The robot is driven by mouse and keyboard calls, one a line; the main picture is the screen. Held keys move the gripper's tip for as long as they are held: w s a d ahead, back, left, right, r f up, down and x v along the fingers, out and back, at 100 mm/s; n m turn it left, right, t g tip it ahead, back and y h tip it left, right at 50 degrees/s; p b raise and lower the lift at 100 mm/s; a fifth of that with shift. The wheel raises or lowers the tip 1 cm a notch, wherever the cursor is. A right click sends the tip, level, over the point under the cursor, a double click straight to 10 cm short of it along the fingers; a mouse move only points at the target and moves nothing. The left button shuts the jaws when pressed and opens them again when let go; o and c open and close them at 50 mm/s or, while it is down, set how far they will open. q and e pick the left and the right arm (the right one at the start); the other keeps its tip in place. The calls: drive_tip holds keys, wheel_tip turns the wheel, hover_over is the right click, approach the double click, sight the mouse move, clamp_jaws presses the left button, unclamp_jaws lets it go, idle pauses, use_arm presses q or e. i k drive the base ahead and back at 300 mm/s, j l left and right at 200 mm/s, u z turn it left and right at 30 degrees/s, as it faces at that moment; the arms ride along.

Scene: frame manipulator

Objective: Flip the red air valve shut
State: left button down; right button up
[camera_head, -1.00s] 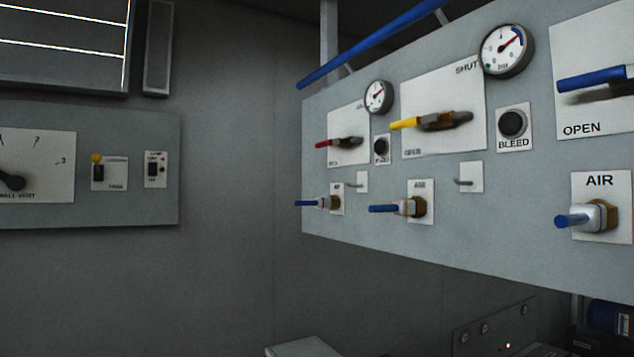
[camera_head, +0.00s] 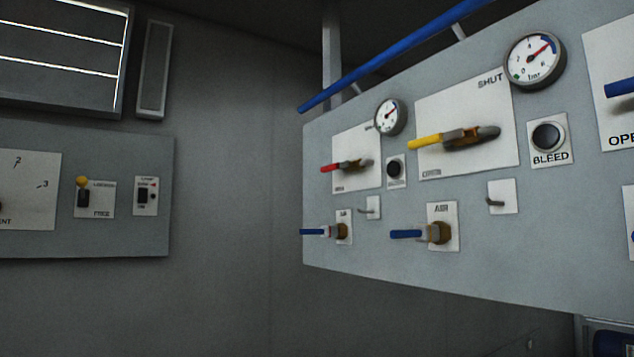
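The red valve handle (camera_head: 345,167) sits on a white plate (camera_head: 357,150) at the far left end of the grey panel on the right. The handle lies about level, its red end pointing left. Small lettering on its plate is too small to read. A yellow valve handle (camera_head: 425,142) is to its right, on a plate marked SHUT at the top right. Neither of my grippers shows in the head view.
Blue air levers (camera_head: 406,234) stick out below the valves. A BLEED button (camera_head: 547,138) and a gauge (camera_head: 535,60) are further right. A blue rail (camera_head: 390,55) runs above the panel. Another control panel (camera_head: 110,235) is on the left wall. The space between the panels looks clear.

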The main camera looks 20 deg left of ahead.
sight(335, 165)
drive_tip(key=i+j, duration=0.2)
drive_tip(key=j, duration=0.15)
drive_tip(key=i+j+z, duration=0.1)
drive_tip(key=j, duration=0.25)
drive_tip(key=i+j, duration=0.4)
drive_tip(key=j, duration=0.3)
drive_tip(key=i+j+z, duration=0.1)
drive_tip(key=j, duration=0.25)
drive_tip(key=i+j, duration=0.2)
drive_tip(key=j, duration=0.15)
drive_tip(key=i+z, duration=0.05)
